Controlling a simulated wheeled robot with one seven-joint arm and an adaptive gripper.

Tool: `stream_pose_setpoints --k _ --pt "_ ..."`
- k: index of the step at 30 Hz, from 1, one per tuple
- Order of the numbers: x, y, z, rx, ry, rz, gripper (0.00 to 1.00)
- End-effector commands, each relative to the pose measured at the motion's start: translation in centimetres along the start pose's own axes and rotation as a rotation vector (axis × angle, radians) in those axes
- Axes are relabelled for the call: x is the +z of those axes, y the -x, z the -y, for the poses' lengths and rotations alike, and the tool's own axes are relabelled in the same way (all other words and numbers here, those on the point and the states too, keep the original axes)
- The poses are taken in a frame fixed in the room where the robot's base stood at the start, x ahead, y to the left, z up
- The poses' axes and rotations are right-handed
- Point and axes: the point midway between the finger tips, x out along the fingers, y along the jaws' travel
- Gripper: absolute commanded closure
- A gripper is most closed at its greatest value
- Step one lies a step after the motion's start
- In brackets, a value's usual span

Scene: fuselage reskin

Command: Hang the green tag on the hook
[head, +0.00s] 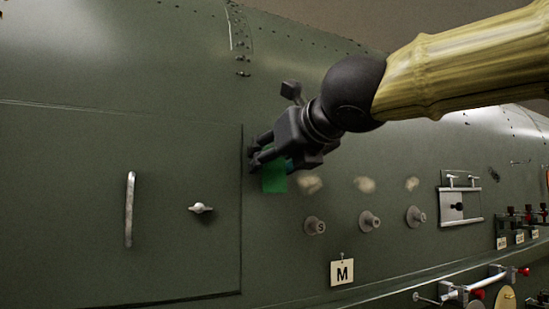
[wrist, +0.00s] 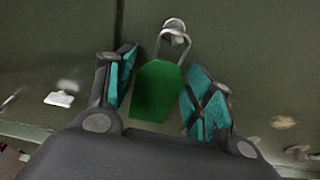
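The green tag (wrist: 156,92) has a grey loop (wrist: 160,45) at its top. In the wrist view it hangs down between my fingers, with its loop at the round metal hook (wrist: 174,26) on the green wall. The loop appears to be around the hook's stem, but I cannot be certain. My gripper (wrist: 160,85) is open, one teal-padded finger on each side of the tag, with visible gaps. In the head view, my gripper (head: 262,156) is close to the wall and the tag (head: 274,180) shows below the fingers. The hook is hidden there behind the gripper.
A panel with a handle (head: 129,209) and a latch (head: 201,208) is at the left. The wall above my gripper is mostly clear.

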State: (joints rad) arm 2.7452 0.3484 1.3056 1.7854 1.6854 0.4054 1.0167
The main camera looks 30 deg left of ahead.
Motion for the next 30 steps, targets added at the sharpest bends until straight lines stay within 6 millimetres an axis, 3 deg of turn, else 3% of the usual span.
stream_pose_setpoints --k 14,30 --pt "0.0 0.6 0.0 0.0 0.0 0.001 0.34" --pt "0.1 8.9 0.0 0.0 -0.001 0.003 0.34"
